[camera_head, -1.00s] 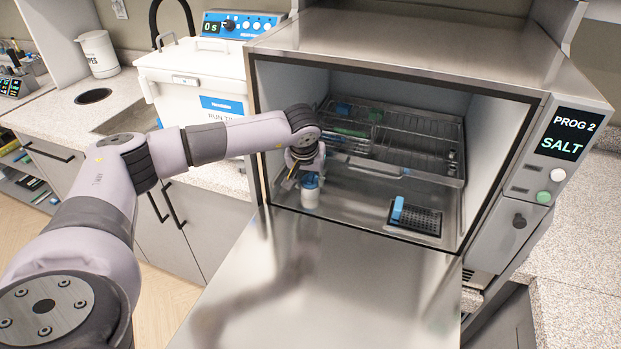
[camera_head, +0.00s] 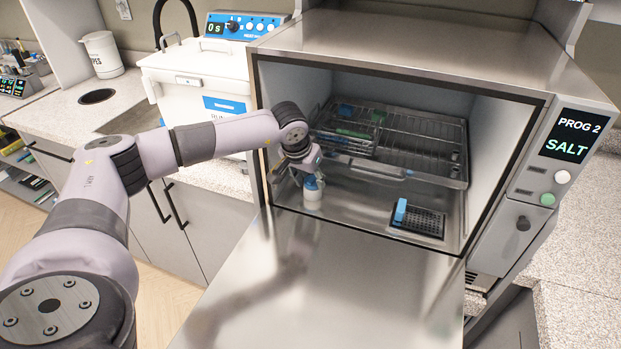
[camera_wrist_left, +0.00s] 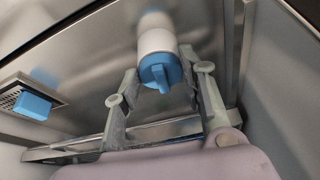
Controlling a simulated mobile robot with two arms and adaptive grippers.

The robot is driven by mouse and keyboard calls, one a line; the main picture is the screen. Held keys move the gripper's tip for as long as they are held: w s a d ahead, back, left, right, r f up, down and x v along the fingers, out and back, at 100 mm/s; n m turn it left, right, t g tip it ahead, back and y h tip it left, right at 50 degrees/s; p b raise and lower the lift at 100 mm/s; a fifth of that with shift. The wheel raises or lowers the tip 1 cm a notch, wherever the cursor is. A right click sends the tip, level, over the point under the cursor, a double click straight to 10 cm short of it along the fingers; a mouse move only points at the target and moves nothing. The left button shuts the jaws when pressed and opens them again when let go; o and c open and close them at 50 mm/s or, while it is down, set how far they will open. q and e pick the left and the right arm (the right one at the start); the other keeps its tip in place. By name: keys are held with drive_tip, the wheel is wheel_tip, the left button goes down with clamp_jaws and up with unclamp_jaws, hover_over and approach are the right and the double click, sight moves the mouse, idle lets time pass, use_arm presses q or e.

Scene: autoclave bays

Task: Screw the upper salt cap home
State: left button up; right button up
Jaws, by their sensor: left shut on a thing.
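The two fingers of my left gripper (camera_wrist_left: 158,88) stand on either side of the cap. Whether the cap is fully seated cannot be told. My right gripper is not in view.
A wire rack (camera_head: 430,150) with blue and green items fills the chamber's back. A dark drain grate (camera_head: 425,223) with a blue block (camera_head: 400,211) lies on the floor to the right. The lowered door (camera_head: 350,290) is bare. The side panel (camera_head: 568,149) reads PROG 2 SALT.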

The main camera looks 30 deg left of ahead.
use_arm(q)
drive_tip(key=m, duration=0.1)
drive_tip(key=m+h, duration=0.1)
drive_tip(key=m, duration=0.1)
drive_tip(key=shift+a, duration=0.25)
drive_tip(key=o, duration=0.9)
drive_tip(key=shift+o, duration=0.2)
